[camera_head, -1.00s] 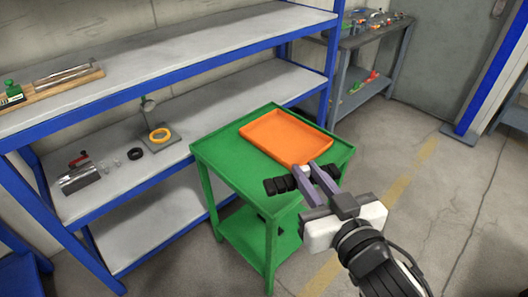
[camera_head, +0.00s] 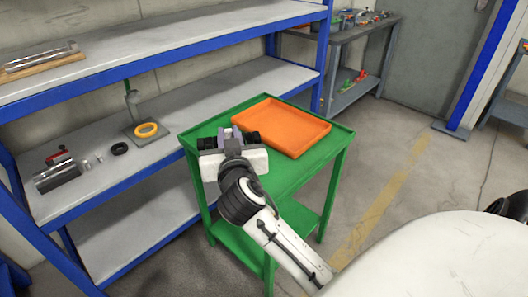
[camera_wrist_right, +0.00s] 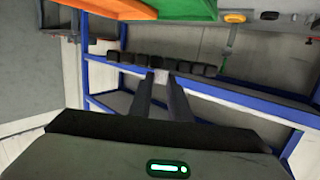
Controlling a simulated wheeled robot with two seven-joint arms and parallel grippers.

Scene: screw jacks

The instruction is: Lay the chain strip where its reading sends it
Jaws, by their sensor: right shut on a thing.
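My right gripper (camera_head: 229,135) is shut on the chain strip (camera_head: 252,138), a dark row of block-like links. The strip's ends stick out on both sides of the fingers; the hand hides part of it in the head view. In the right wrist view, the strip (camera_wrist_right: 197,68) lies crosswise in the fingertips (camera_wrist_right: 160,78), with a pale piece at its middle. The strip appears over the left part of the green cart (camera_head: 310,178), left of the orange tray (camera_head: 290,137). I cannot tell its height above the cart. The tray looks empty. My left gripper is not in view.
A blue-framed shelf (camera_head: 225,93) stands left of the cart. It holds a stand with a yellow ring (camera_head: 146,130), a black ring (camera_head: 119,148), a metal cylinder (camera_head: 57,176) and a wooden board (camera_head: 40,64). A grey bench (camera_head: 340,42) stands behind.

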